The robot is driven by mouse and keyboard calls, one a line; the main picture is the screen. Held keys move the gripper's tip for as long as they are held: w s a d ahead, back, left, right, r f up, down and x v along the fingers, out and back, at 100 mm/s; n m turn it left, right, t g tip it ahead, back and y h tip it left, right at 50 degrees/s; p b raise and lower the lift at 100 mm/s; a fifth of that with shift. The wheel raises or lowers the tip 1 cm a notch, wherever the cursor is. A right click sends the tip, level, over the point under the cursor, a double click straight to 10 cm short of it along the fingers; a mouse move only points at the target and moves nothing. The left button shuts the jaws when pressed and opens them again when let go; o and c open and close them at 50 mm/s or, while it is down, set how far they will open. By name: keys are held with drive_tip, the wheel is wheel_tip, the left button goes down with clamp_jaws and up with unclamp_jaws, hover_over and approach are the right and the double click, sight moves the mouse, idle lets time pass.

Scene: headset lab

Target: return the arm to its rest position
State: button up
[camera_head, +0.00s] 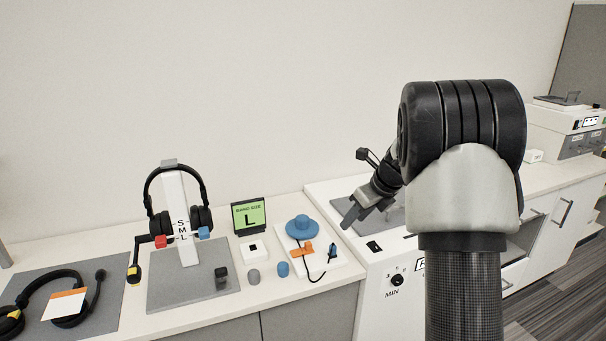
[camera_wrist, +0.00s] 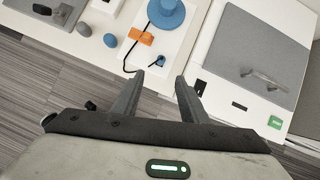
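My gripper (camera_head: 350,216) is at the centre-right of the head view, above the front of the white machine with the grey lid and clear of the bench. My black and grey arm fills the right of that view and hides part of the machine. In the wrist view my gripper (camera_wrist: 160,82) shows two dark fingers spread apart with nothing between them. The gap looks down toward the bench's front edge, between the blue-hat fixture (camera_wrist: 164,14) and the white machine (camera_wrist: 222,95).
A headset hangs on a white stand (camera_head: 176,205) on a grey mat. Another headset (camera_head: 70,305) lies at the left with an orange-and-white card. A green "L" display (camera_head: 249,216) stands behind small blocks. Another white machine (camera_head: 570,128) stands at the far right.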

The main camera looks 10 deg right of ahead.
drive_tip(key=s+a+r+n, duration=0.4)
drive_tip(key=s+r+n, duration=0.25)
drive_tip(key=s, duration=0.25)
drive_tip(key=s+a+r+n, duration=0.5)
drive_tip(key=s+r+n, duration=0.1)
drive_tip(key=s+n, duration=0.2)
drive_tip(key=s+a+n+h, duration=0.2)
drive_tip(key=s+n+h, duration=0.1)
drive_tip(key=s+n, duration=1.4)
wheel_tip(320, 180, up, 13)
drive_tip(key=s+m+p, duration=0.1)
drive_tip(key=s+p, duration=0.1)
drive_tip(key=p, duration=1.1)
drive_tip(key=shift+s+d+p, duration=0.2)
drive_tip(key=shift+s+p, duration=0.1)
drive_tip(key=shift+s, duration=0.05)
